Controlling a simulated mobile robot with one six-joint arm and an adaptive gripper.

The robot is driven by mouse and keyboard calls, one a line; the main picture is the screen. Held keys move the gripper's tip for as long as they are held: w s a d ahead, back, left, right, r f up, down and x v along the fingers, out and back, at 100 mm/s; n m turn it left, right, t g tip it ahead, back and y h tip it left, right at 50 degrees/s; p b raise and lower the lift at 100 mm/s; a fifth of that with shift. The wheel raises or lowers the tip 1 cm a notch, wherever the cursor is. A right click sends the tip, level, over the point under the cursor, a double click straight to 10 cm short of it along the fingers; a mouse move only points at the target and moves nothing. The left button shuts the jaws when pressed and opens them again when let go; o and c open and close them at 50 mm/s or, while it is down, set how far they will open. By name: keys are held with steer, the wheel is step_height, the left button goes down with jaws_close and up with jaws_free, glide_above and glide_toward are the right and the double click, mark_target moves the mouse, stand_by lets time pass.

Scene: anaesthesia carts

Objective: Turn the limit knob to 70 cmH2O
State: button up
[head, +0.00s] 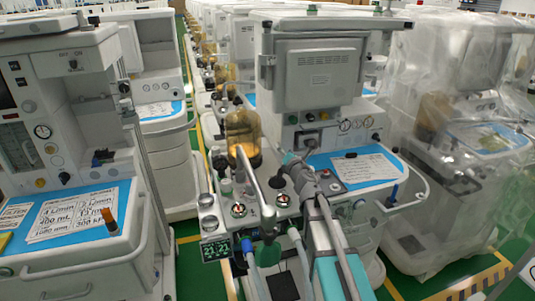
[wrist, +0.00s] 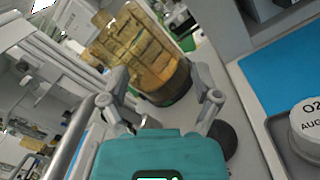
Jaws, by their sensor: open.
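My gripper (wrist: 160,80) is open in the wrist view, its two grey fingers apart and nothing held between them. A black knob (head: 277,182) stands on the shelf just below and left of the gripper. In the wrist view a dark round part (wrist: 224,140), partly hidden, shows behind the right finger. I cannot read which knob is the limit knob, nor its setting.
The amber bellows dome (head: 243,138) stands close by and also fills the view beyond my fingers (wrist: 145,50). A white O2 knob (wrist: 308,125) is at right. Other carts stand at both sides.

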steer(key=s+d+f+m+g+h, duration=0.1)
steer(key=s+d+m+h, duration=0.1)
steer(key=d+m+h, duration=0.1)
steer(key=s+d+f+m+g+h+p, duration=0.1)
steer(key=s+d+f+m+h, duration=0.1)
steer(key=d+m, duration=0.3)
steer(key=s+d+f+m+g+h, duration=0.1)
steer(key=s+d+m+g+h, duration=0.1)
steer(key=d+m+h, duration=0.3)
steer(key=shift+s+f+m+p, duration=0.2)
steer(key=shift+s+m+p, duration=0.15)
steer(key=shift+m, duration=0.35)
steer(key=s+d+f+m+g, duration=0.1)
steer(key=s+f+m+g, duration=0.1)
steer(key=s, duration=0.1)
steer(key=s+d+f+m+g, duration=0.1)
steer(key=s+f+m, duration=0.1)
steer(key=shift+s+d+g+h+p, duration=0.1)
steer(key=shift+d+g+h+p, duration=0.2)
steer(key=shift+d+p, duration=0.05)
steer(key=s+a+f+m+g+y+b, duration=0.2)
steer(key=s+f+m+g, duration=0.3)
steer(key=s, duration=0.4)
steer(key=s+a+f+m+g+y+b, duration=0.3)
steer(key=s+a+f+m+g, duration=0.1)
steer(key=s+f+m, duration=0.4)
steer(key=shift+s+a+f+g+b, duration=0.3)
steer(key=shift+s+a+f+g, duration=0.1)
steer(key=shift+s+f+g, duration=0.4)
steer(key=shift+r, duration=0.15)
